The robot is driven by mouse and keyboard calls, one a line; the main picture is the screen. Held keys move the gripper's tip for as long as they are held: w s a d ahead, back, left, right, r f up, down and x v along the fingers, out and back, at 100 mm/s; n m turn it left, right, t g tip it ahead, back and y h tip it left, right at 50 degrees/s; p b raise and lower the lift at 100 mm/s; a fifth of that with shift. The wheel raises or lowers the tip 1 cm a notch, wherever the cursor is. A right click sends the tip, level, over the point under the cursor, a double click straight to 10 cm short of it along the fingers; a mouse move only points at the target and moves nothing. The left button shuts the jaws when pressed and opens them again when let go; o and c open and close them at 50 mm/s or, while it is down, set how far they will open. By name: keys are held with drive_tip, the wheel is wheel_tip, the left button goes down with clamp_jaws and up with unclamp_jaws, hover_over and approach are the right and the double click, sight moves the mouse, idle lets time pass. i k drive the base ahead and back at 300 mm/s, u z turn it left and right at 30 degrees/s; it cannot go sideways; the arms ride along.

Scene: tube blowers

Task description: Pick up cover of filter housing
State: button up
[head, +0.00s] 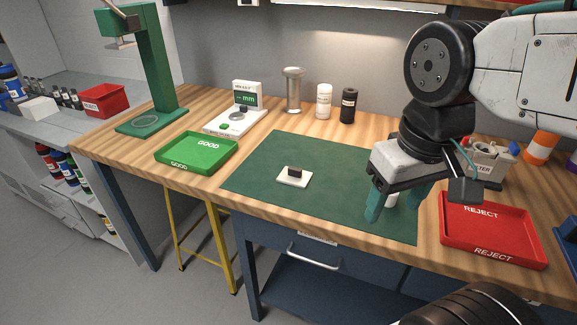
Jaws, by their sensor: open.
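My gripper (393,207) is in the head view, with two green fingers pointing down over the right part of the green mat (335,158). The fingers are apart. A small white object (391,201) shows between them, partly hidden, and I cannot tell whether the fingers touch it or which part it is. A flat white square piece with a dark brown block on top (286,181) lies on the mat, left of my gripper and apart from it. No part is marked as the filter housing cover, so I cannot tell which piece it is.
A green GOOD tray (197,167) is left of the mat, and a red REJECT tray (487,232) is right of it. A bin marked FILTER (488,160) stands behind my gripper. A gauge (239,120), white bottle (324,101) and black bottle (348,105) stand behind.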

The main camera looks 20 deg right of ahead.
sight(294, 176)
drive_tip(key=u, duration=0.25)
drive_tip(key=k, duration=0.45)
drive_tip(key=u, duration=1.45)
drive_tip(key=i, duration=0.7)
drive_tip(key=z, duration=0.65)
drive_tip(key=i, duration=0.7)
drive_tip(key=z, duration=0.8)
